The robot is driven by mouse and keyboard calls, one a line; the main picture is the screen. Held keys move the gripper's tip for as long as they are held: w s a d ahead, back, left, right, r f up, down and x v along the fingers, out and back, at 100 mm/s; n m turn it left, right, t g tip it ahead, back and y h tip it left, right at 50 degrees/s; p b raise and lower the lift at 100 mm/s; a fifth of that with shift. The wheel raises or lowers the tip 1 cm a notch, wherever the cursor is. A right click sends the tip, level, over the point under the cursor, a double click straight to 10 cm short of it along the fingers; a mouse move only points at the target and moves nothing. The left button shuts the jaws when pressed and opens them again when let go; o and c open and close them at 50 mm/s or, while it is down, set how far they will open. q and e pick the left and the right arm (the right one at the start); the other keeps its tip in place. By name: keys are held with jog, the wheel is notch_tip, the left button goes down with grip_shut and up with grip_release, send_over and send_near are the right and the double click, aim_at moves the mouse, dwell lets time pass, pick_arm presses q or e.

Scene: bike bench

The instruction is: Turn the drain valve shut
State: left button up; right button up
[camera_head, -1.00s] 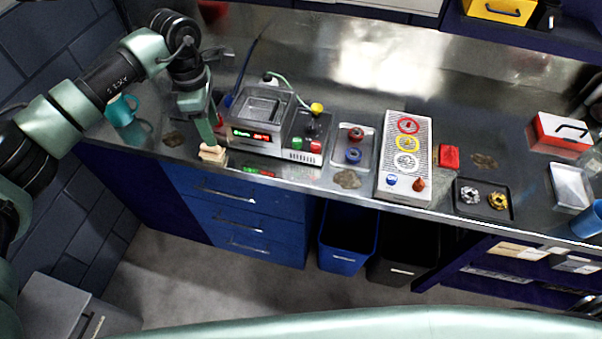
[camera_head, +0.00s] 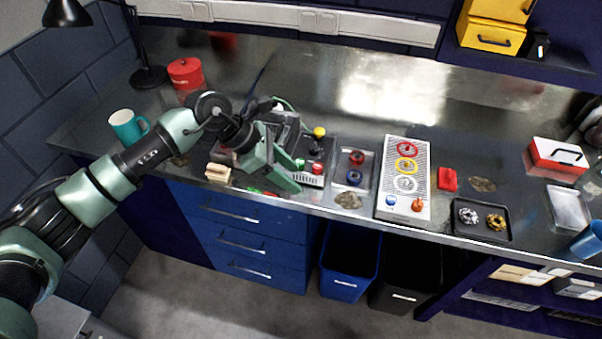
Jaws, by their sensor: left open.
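The bench machine (camera_head: 286,128), a grey box with a basin, stands left of the bench's middle. My left arm and gripper cover much of its front and its display. A yellow knob (camera_head: 319,132) shows on its right part, with a green button (camera_head: 300,163) and a red button (camera_head: 317,168) below. I cannot make out which part is the drain valve; it may be hidden. My left gripper (camera_head: 290,184) is open in front of the machine, pointing down and right. I cannot tell whether it touches the machine. My right gripper is not in view.
A wooden block (camera_head: 218,173) lies at the bench's front edge. Right of the machine are a small tray (camera_head: 366,164) with red and blue parts and a perforated panel (camera_head: 416,146) with coloured rings. A teal mug (camera_head: 126,126) and red canister (camera_head: 186,76) stand to the left.

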pick_arm(q)
jog(key=shift+s+d+r+h, duration=0.15)
jog(key=shift+d+h, duration=0.1)
jog(key=shift+d, duration=0.2)
jog(key=shift+s+d+r+h, duration=0.15)
jog(key=shift+s+d+h, duration=0.05)
jog(key=shift+d, duration=0.2)
jog(key=shift+s+d+r+h, duration=0.15)
jog(key=shift+d+h, duration=0.1)
jog(key=shift+d, duration=0.2)
